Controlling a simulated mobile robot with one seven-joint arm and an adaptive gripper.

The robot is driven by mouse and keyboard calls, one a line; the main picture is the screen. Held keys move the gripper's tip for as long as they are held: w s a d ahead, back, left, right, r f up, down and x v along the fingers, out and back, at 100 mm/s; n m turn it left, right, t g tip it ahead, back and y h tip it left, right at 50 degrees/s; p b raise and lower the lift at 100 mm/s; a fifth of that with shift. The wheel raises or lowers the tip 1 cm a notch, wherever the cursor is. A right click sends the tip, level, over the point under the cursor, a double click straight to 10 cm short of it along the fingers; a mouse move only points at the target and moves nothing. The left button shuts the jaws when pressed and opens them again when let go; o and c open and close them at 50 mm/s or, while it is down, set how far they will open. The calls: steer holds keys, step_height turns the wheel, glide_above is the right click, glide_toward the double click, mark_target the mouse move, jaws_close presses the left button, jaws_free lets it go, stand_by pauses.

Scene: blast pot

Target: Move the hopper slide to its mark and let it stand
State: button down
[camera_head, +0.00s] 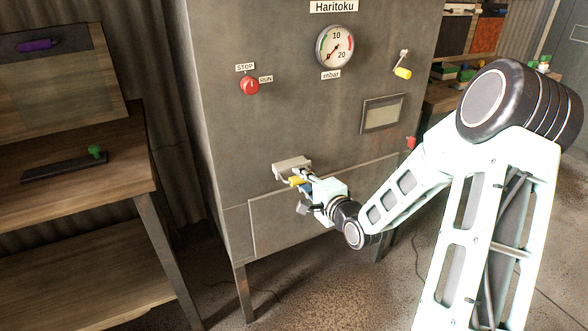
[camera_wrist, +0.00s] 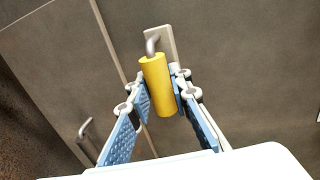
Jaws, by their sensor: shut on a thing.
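The yellow handle (camera_wrist: 157,88) of the slide sits between my gripper's blue-padded fingers (camera_wrist: 159,92) in the wrist view. A bent metal rod joins it to a pale plate (camera_wrist: 161,42) on the cabinet face. In the head view, my gripper (camera_head: 300,182) is at the lower front of the grey cabinet, shut on the yellow handle (camera_head: 295,181). A light grey block (camera_head: 291,167) sits just above it. The gripper partly hides the handle in the head view. I cannot make out a mark for the slide.
The cabinet carries a gauge (camera_head: 335,47), a red STOP/RUN knob (camera_head: 250,86), and a yellow-handled crank (camera_head: 402,70). A wooden bench (camera_head: 75,140) with a green-knobbed bar (camera_head: 65,176) stands left. A bent metal handle (camera_wrist: 85,130) shows at lower left in the wrist view.

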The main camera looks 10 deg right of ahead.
steer(key=shift+f+p+v, duration=0.2)
steer(key=shift+v, duration=0.9)
steer(key=shift+f+p+v, duration=0.2)
steer(key=shift+v, duration=0.85)
steer(key=c, duration=1.7)
jaws_free()
steer(key=shift+s, duration=0.1)
steer(key=shift+c, duration=0.2)
steer(key=shift+p+v, duration=0.6)
steer(key=shift+v, duration=0.7)
steer(key=shift+p+v, duration=0.65)
steer(key=shift+v, duration=1.45)
